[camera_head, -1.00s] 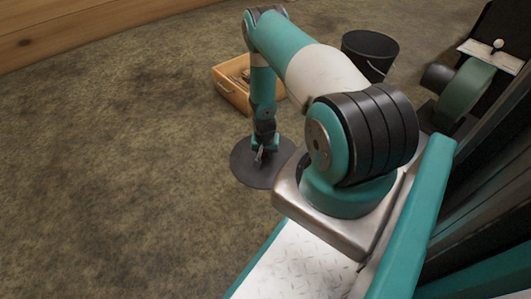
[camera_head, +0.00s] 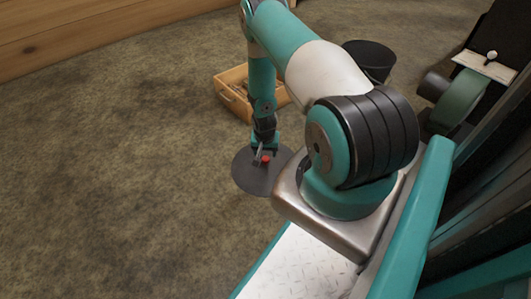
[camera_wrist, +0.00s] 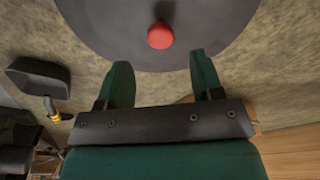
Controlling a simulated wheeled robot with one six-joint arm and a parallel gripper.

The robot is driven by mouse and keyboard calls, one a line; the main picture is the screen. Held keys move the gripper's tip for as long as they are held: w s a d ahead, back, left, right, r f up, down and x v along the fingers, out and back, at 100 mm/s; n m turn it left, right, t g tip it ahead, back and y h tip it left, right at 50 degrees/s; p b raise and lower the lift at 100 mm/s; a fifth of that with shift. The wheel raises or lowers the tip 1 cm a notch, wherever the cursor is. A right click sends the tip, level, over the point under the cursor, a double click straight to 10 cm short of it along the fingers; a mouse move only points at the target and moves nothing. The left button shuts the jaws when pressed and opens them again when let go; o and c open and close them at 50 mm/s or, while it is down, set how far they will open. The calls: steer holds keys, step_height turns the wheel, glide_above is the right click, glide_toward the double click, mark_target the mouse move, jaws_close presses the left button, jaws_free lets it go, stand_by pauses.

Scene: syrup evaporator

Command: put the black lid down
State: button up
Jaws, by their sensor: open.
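The black lid (camera_head: 248,178) is a flat dark disc with a red knob (camera_head: 265,158), lying on the ground beside my base in the head view. The wrist view shows the lid (camera_wrist: 100,30) at the top, with its red knob (camera_wrist: 160,36) just beyond my fingertips. My gripper (camera_head: 262,152) is over the lid; in the wrist view my gripper (camera_wrist: 161,75) has its two green fingers spread apart with nothing between them. The knob is clear of both fingers.
A wooden crate (camera_head: 232,101) with things in it stands behind my forearm. A black bucket (camera_head: 369,59) stands farther back, and a green cylindrical machine (camera_head: 460,98) is at the right. Open ground (camera_head: 110,180) lies to the left.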

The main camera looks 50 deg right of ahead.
steer(key=w+a+r+n+p, duration=0.1)
steer(key=w+a+r, duration=0.1)
steer(key=r, duration=0.3)
steer(key=w+a+r+n+y, duration=0.1)
steer(key=w+a+r, duration=0.1)
steer(key=r, duration=0.4)
steer(key=w+a+r+n+p, duration=0.1)
steer(key=w+a+r, duration=0.2)
steer(key=r, duration=0.2)
steer(key=w+a+r+n+t+y, duration=0.15)
steer(key=a+r+n, duration=0.35)
steer(key=a+r, duration=0.95)
steer(key=s+a+r+n+g+y, duration=0.1)
steer(key=s+a+r+n, duration=0.2)
steer(key=s+a+r, duration=0.3)
steer(key=s+a+r+n+y, duration=0.2)
steer(key=s+a+r, duration=0.25)
steer(key=r, duration=0.45)
steer(key=s+a+r+n, duration=0.2)
steer(key=s+r+n, duration=0.1)
steer(key=s, duration=0.3)
steer(key=s+a+r+n+g, duration=0.1)
steer(key=s+a+r+n, duration=0.2)
steer(key=s, duration=0.3)
steer(key=shift+s+a, duration=0.25)
steer(key=shift+s, duration=0.1)
steer(key=shift+g, duration=0.25)
